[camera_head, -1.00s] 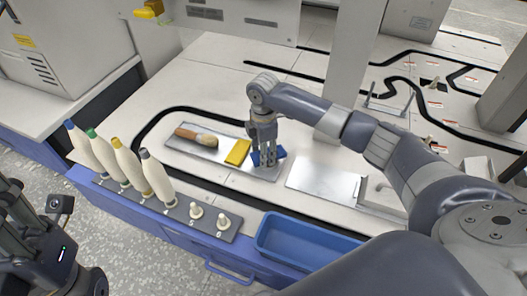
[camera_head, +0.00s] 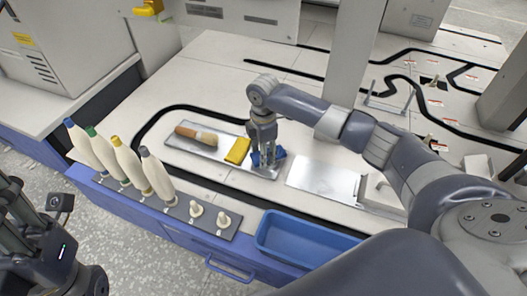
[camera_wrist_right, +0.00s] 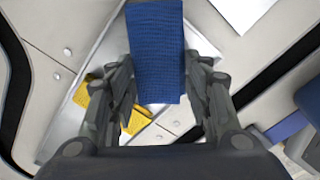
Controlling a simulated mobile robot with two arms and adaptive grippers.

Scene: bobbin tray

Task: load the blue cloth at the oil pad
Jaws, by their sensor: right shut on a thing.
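The blue cloth (camera_head: 280,154) is at the right end of the shallow metal tray (camera_head: 216,156). My right gripper (camera_head: 265,163) points down over that end and is shut on the cloth. In the right wrist view the cloth (camera_wrist_right: 156,50) stretches out between the fingers (camera_wrist_right: 157,100). In the head view the fingers hide part of the cloth, and I cannot tell whether it is clear of the tray. My left gripper (camera_head: 22,215) is at the left edge, partly cut off, and its opening is unclear. I cannot identify an oil pad for certain.
The tray also holds a yellow cloth (camera_head: 238,150) and a wooden-handled brush (camera_head: 196,135). A flat metal plate (camera_head: 325,180) lies to its right. Several bobbins (camera_head: 130,165) stand on the dark rail (camera_head: 180,212) in front. A blue bin (camera_head: 305,240) sits at the front edge.

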